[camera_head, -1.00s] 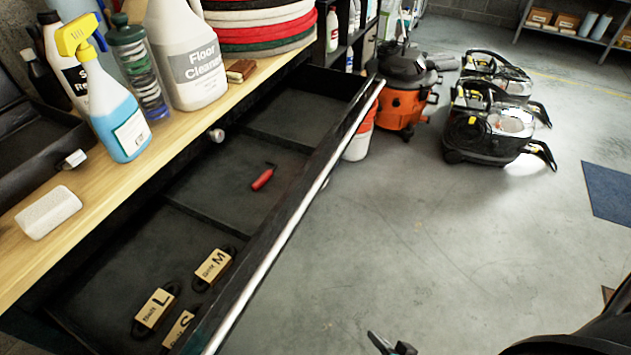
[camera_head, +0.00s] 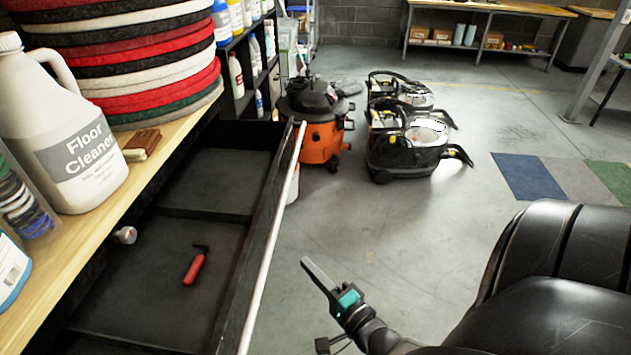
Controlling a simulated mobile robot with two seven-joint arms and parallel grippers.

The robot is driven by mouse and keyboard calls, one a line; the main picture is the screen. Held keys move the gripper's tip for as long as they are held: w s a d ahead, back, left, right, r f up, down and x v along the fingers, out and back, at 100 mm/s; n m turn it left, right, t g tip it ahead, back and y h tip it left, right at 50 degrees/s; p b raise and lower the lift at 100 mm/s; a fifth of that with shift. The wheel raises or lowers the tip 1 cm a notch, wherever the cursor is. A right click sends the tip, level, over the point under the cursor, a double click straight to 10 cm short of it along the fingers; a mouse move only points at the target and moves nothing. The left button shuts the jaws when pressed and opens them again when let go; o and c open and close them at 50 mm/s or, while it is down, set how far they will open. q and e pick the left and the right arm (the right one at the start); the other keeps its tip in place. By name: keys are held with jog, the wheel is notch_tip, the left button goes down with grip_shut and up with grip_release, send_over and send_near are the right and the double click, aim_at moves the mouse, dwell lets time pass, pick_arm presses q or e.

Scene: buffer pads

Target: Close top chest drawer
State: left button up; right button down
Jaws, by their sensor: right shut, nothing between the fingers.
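The top chest drawer (camera_head: 262,250) is pulled far out from under the wooden worktop (camera_head: 118,215). It is black, with dividers inside and a pale strip along its front's top edge. A red-handled tool (camera_head: 194,266) lies in the middle compartment, and the far compartment looks empty. The drawer's near end is cut off by the picture's bottom edge. My right gripper (camera_head: 308,264) is shut and empty, out over the floor to the right of the drawer front and apart from it in the picture. My left gripper is not in view.
A floor cleaner jug (camera_head: 75,150) and a stack of coloured pads (camera_head: 135,60) stand on the worktop. An orange vacuum (camera_head: 318,140) stands beyond the drawer's far end, with black machines (camera_head: 410,145) to its right. The floor right of the drawer is mostly clear.

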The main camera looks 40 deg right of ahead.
aim_at(265, 238)
jog(key=w, duration=0.2)
jog(key=w+a, duration=0.1)
jog(key=w, duration=0.2)
jog(key=w+a, duration=0.1)
jog(key=w, duration=0.2)
jog(key=shift+a+b, duration=0.2)
jog(key=shift+b, duration=0.2)
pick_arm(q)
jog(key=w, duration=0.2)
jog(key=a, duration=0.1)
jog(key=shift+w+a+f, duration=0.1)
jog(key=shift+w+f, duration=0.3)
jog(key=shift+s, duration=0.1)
pick_arm(e)
jog(key=shift+w, duration=0.1)
